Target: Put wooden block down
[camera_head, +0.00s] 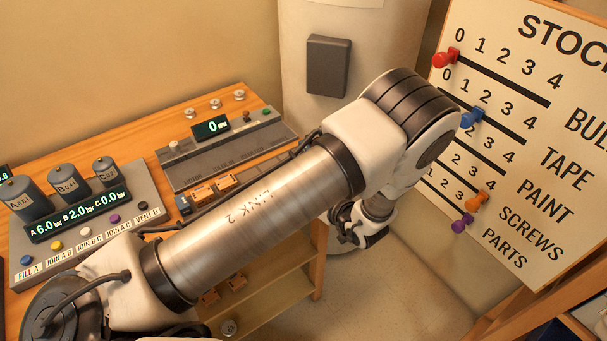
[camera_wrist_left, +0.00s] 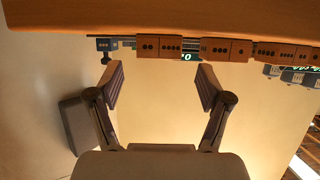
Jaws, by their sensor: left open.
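Several small wooden blocks with dark dots stand in a row along the bench edge. In the head view, one wooden block (camera_head: 203,195) and another (camera_head: 227,183) show in front of the grey console, partly hidden by my left arm. In the left wrist view, which is upside down, a wooden block (camera_wrist_left: 213,48) shows in that row beyond the fingertips. My left gripper (camera_wrist_left: 160,82) is open, with nothing between its fingers. In the head view it is partly hidden behind the arm, right of the bench. My right gripper is in neither view.
The grey console (camera_head: 185,165) has a small display reading 0. A panel with three cylinders (camera_head: 68,183) stands at left. Below the bench are shelves (camera_head: 270,300) with small blocks. A stock board (camera_head: 530,130) with coloured pegs is at right. Bare floor (camera_head: 400,290) lies between.

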